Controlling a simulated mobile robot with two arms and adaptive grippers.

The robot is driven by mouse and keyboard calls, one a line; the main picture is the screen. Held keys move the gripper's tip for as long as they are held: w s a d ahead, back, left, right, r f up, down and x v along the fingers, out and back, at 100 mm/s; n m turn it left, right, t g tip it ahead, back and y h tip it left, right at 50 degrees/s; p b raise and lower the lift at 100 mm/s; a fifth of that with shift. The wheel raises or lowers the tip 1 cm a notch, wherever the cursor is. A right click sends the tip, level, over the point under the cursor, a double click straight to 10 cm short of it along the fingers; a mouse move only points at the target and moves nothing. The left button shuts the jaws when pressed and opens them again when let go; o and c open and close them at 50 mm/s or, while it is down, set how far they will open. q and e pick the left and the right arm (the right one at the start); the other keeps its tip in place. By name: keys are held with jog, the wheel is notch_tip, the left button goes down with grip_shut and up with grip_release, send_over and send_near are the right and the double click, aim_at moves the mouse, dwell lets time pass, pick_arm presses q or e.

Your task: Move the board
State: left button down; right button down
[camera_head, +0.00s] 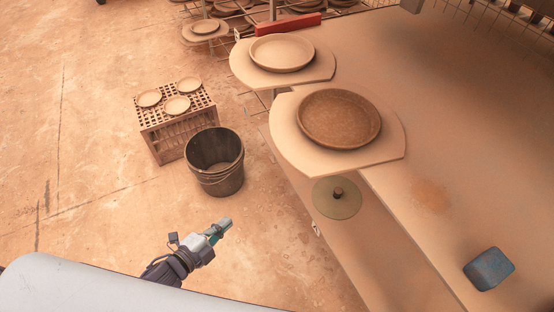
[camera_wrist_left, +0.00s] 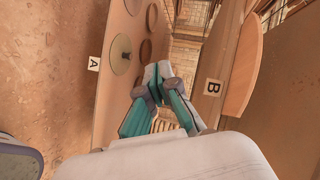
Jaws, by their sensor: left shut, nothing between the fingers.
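A pale board (camera_head: 394,142) with rounded edges lies on the near edge of the long table, jutting out over its left side, and carries a brown plate (camera_head: 339,118). A second similar board (camera_head: 246,72) farther back carries a paler plate (camera_head: 282,53). My left gripper (camera_head: 222,228) is shut and empty, apart from both boards, over the floor left of the table. Its closed fingers also show in the left wrist view (camera_wrist_left: 158,75). I cannot tell which board the task means. My right gripper is not in view.
A dark bucket (camera_head: 215,178) and a perforated crate (camera_head: 171,148) with small plates stand on the floor. Labels A (camera_wrist_left: 94,64) and B (camera_wrist_left: 213,87) show.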

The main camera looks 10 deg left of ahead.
aim_at(287, 161)
pick_arm(q)
jog(key=s+d+r+m+h+p, duration=0.1)
jog(key=d+r+m+h, duration=0.25)
jog(key=r, duration=0.45)
jog(key=s+d+r+m+h, duration=0.1)
jog(key=d+r+m+h, duration=0.2)
jog(key=r, duration=0.6)
jog(key=shift+m+t+y, duration=0.25)
jog(key=shift+t+y, duration=0.05)
jog(key=shift+y, duration=0.25)
jog(key=p+x, duration=0.2)
jog(key=x, duration=0.8)
jog(key=shift+w+d+f, duration=0.1)
jog(key=shift+w+d, duration=0.15)
jog(key=shift+d, duration=0.1)
jog(key=w, duration=0.1)
jog(key=w+p, duration=0.1)
jog(key=shift+w+a+f, duration=0.1)
jog(key=shift+w+a, duration=0.15)
jog(key=shift+w+a+f, duration=0.1)
jog(key=shift+w, duration=0.5)
